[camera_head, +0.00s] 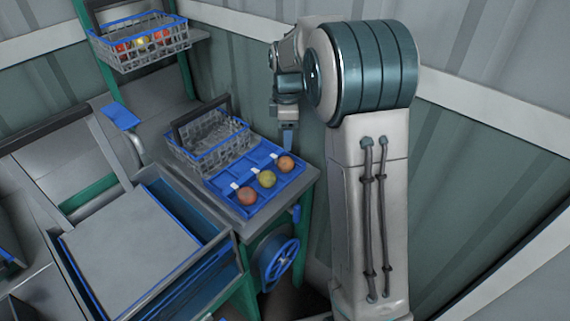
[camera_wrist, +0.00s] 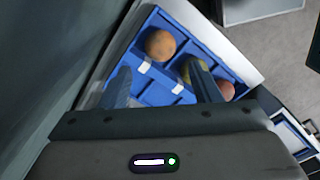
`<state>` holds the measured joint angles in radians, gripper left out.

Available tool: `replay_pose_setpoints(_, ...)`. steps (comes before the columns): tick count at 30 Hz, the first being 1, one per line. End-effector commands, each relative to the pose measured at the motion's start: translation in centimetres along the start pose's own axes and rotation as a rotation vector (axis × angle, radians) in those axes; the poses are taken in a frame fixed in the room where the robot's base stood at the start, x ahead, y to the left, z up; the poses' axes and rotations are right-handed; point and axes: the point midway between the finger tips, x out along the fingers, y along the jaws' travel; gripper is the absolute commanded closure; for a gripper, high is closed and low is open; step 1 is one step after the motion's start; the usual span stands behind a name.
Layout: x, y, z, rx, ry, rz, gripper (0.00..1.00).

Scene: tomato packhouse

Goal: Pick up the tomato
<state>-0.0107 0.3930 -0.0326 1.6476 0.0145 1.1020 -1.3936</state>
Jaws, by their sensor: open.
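Three tomatoes sit in the front compartments of a blue divided tray (camera_head: 262,158). In the head view they are a red tomato (camera_head: 247,196), a yellow-green tomato (camera_head: 267,179) and an orange tomato (camera_head: 286,164). My gripper (camera_head: 288,140) points down above the tray's far right end, near the orange tomato. In the wrist view my gripper (camera_wrist: 158,68) is open and empty. The orange tomato (camera_wrist: 160,43) shows beyond the gap between the fingers. The right finger partly hides the yellow-green tomato (camera_wrist: 186,68), and the red tomato (camera_wrist: 226,89) lies to its right.
An empty wire basket (camera_head: 208,145) with a dark handle stands directly behind the tray on the same bench. Another basket (camera_head: 140,45) holding tomatoes is on a higher shelf. A blue handwheel (camera_head: 281,261) is below the bench. A wall is close behind my arm.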

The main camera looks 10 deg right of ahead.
Motion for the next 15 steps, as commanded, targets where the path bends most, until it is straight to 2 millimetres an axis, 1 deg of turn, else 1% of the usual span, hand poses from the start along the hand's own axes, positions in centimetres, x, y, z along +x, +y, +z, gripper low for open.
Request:
replay_pose_setpoints(1, 1.1, -0.1, 0.0, 0.0, -0.001, -0.005, 0.43)
replay_pose_setpoints(4, 2.7, -0.1, 0.1, 0.002, -0.001, -0.003, 0.43)
replay_pose_setpoints(6, 3.5, 0.0, 0.1, 0.003, -0.001, -0.002, 0.43)
replay_pose_setpoints(11, 4.6, 0.0, 0.1, 0.004, -0.001, -0.001, 0.43)
replay_pose_setpoints(14, 5.8, 0.0, 0.1, 0.004, -0.001, -0.002, 0.43)
replay_pose_setpoints(15, 6.4, -0.1, 0.1, 0.004, -0.002, -0.003, 0.43)
